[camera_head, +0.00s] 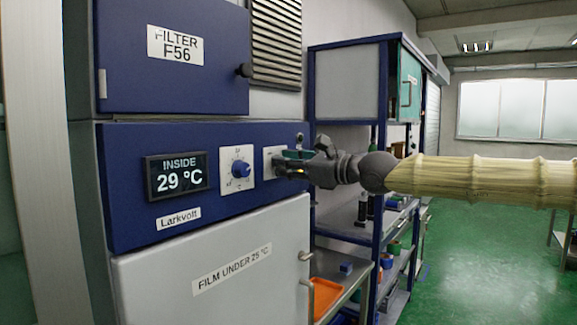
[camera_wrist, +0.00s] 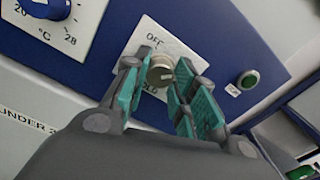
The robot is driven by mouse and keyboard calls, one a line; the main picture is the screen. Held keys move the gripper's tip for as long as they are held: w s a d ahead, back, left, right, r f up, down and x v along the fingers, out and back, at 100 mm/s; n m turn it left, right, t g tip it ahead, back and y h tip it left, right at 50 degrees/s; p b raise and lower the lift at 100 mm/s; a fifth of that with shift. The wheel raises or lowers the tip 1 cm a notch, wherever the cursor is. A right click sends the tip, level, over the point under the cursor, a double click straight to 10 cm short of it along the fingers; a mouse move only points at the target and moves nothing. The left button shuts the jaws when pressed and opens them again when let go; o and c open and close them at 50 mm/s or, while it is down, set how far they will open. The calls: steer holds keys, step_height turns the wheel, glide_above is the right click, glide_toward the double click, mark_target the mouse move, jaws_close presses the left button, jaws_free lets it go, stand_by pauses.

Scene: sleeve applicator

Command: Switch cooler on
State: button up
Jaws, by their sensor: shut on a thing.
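The cooler's dark blue control panel (camera_head: 125,150) is at the left in the head view. Its display (camera_head: 177,177) reads "INSIDE 29 °C". A silver-grey switch knob (camera_wrist: 161,72) sits on a white plate (camera_wrist: 190,45) marked "OFF" at the top, with letters ending "LD" below, partly hidden. My gripper (camera_wrist: 157,66) has its teal-padded fingers on both sides of this knob and is shut on it. In the head view my gripper (camera_head: 287,167) reaches in from the right and hides the knob. I cannot tell which mark the knob points to.
A blue temperature dial (camera_head: 241,168) is left of the switch plate. A green button or lamp (camera_wrist: 248,79) is right of it. A blue-framed shelf unit (camera_head: 378,215) stands behind my gripper.

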steer(key=o, duration=1)
steer(key=shift+o, duration=0.2)
steer(key=shift+d, duration=0.15)
steer(key=v, duration=1.2)
steer(key=shift+w+f, duration=0.1)
